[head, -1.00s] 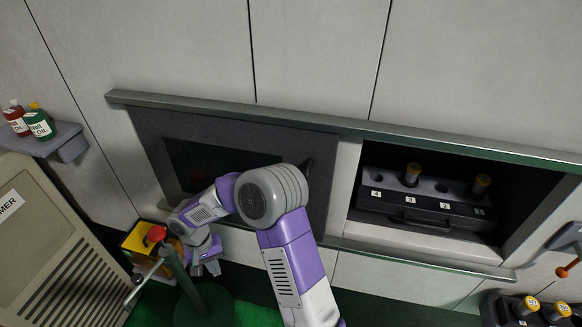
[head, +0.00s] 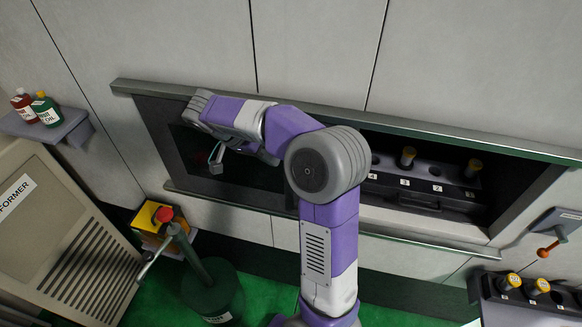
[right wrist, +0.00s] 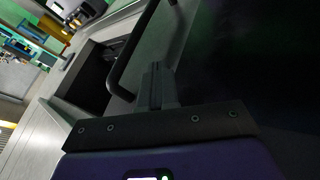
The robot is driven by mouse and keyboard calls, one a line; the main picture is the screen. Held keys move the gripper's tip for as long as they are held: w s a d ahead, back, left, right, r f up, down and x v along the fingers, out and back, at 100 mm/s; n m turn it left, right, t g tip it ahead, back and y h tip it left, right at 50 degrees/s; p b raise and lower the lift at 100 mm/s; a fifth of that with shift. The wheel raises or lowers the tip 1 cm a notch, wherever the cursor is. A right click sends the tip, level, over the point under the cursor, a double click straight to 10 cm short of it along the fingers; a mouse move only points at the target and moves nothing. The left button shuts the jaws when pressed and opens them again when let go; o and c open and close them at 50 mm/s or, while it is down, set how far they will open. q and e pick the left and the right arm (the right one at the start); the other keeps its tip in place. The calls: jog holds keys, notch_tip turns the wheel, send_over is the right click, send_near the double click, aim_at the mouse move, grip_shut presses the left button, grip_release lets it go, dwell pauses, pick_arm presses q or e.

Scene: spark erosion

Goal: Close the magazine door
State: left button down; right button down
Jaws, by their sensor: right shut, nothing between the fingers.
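The magazine door (head: 152,118) is a dark sliding panel with a black window. It covers the left part of the wall recess, leaving the right part open. My right gripper (head: 216,159) is in front of the door's window, its fingers shut and empty. In the right wrist view, the shut fingers (right wrist: 157,88) are beside a black bar handle (right wrist: 126,68), which lies to their left. I cannot tell whether they touch it. The handle and the door's right edge are hidden behind my right arm in the head view. My left gripper is not in view.
A dark numbered rack (head: 425,190) with yellow-capped holders stands inside the open recess. Rails (head: 240,101) run above and below. Another rack (head: 525,295) and an orange-knobbed lever (head: 543,252) are lower right.

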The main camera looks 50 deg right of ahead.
jog(key=s+d+f, duration=0.2)
jog(key=s, duration=0.3)
jog(key=shift+f+p, duration=0.3)
jog(key=shift+p, duration=0.15)
jog(key=shift+d, duration=0.1)
